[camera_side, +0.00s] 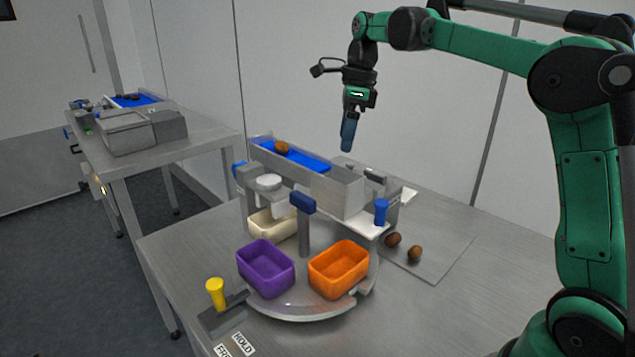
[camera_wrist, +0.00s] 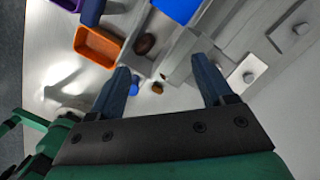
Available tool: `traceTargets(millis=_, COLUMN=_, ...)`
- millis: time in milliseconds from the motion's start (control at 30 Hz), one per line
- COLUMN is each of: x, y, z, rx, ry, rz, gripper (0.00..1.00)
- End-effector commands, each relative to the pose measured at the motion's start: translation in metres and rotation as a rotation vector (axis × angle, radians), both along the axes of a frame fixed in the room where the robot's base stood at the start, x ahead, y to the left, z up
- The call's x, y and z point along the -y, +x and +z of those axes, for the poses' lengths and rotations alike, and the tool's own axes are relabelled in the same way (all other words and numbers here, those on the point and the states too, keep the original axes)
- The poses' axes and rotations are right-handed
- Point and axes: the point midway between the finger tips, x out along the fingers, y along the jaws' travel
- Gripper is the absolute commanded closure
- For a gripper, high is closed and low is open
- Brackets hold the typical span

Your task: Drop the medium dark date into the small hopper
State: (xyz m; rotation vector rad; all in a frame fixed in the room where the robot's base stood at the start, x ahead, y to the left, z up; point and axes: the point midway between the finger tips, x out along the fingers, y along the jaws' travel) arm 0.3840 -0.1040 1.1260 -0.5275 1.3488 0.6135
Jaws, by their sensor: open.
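Two brown dates lie on the thin grey plate at the right of the sorting station in the side view, a darker-looking one (camera_side: 393,240) and another (camera_side: 415,253). A third, lighter brown date (camera_side: 282,148) lies on the blue belt. The wrist view shows a dark date (camera_wrist: 144,44) and a smaller brown one (camera_wrist: 157,88); I cannot tell which of the three these are. My gripper (camera_side: 347,146) hangs above the station, beyond the belt's right end. Its fingers are apart and empty in the wrist view (camera_wrist: 160,68). I cannot single out the small hopper with certainty.
A purple bin (camera_side: 265,285), an orange bin (camera_side: 339,285) and a cream bin (camera_side: 272,224) stand on a round turntable (camera_side: 305,308). A blue knob (camera_side: 381,212) and a yellow knob (camera_side: 215,290) stick up nearby. The table's right front is clear.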

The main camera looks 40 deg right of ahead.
Motion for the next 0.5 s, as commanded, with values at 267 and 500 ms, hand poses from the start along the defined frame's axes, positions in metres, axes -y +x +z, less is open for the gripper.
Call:
traceTargets(millis=267, x=0.002, y=-0.002, z=0.022, rx=0.0, ry=0.0, rz=0.0, gripper=0.26)
traceTargets(millis=500, x=0.005, y=-0.005, z=0.048, rx=0.0, ry=0.0, rz=0.0, gripper=0.26)
